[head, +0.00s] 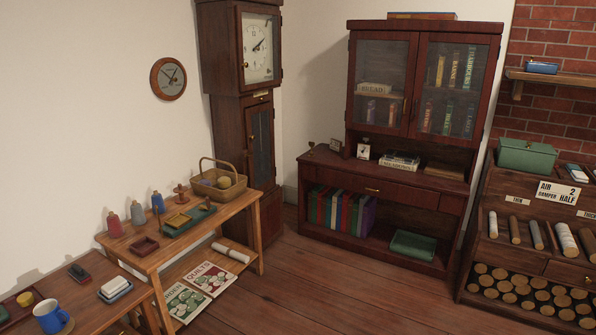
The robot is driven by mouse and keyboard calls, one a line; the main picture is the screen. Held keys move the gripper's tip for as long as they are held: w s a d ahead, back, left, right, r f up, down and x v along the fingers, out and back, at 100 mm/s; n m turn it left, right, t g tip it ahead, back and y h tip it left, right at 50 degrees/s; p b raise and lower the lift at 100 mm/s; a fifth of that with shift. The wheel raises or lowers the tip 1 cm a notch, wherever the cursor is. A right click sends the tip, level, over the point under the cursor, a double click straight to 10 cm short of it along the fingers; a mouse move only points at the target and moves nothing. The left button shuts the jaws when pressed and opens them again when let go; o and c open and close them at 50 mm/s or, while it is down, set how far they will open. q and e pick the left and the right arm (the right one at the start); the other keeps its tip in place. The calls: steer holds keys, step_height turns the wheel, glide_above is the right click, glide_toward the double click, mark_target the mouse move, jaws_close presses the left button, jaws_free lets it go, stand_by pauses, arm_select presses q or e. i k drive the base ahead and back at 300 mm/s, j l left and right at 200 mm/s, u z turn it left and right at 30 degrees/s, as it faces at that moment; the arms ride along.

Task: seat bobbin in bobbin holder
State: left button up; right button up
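Neither of my grippers is in view. On the wooden side table at the left stand three bobbin-like spools, one red (115,226), one grey (138,214) and one blue (158,203), upright in a row near the wall. A small brown wooden stand with an upright peg (181,194) is behind them, near the basket. It may be the bobbin holder, but I cannot tell for sure. Which spool is the task's bobbin is also not clear at this size.
The side table (236,205) also bears a wicker basket (217,181) with yarn balls, a green tray (189,220) and a dark red box (145,246). A nearer table holds a blue mug (50,316). The wooden floor (320,285) is clear before the cabinet (385,195).

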mark_target(177, 221)
steer(key=i+l, duration=0.1)
steer(key=i, duration=1.45)
steer(key=i+u, duration=0.25)
steer(key=i, duration=0.25)
steer(key=i+u, duration=0.25)
steer(key=i, duration=0.2)
steer(key=i+l+u, duration=0.25)
steer(key=i, duration=0.2)
steer(key=i+l+u, duration=0.25)
steer(key=i, duration=0.2)
steer(key=i+l+u, duration=0.25)
steer(key=i, duration=0.2)
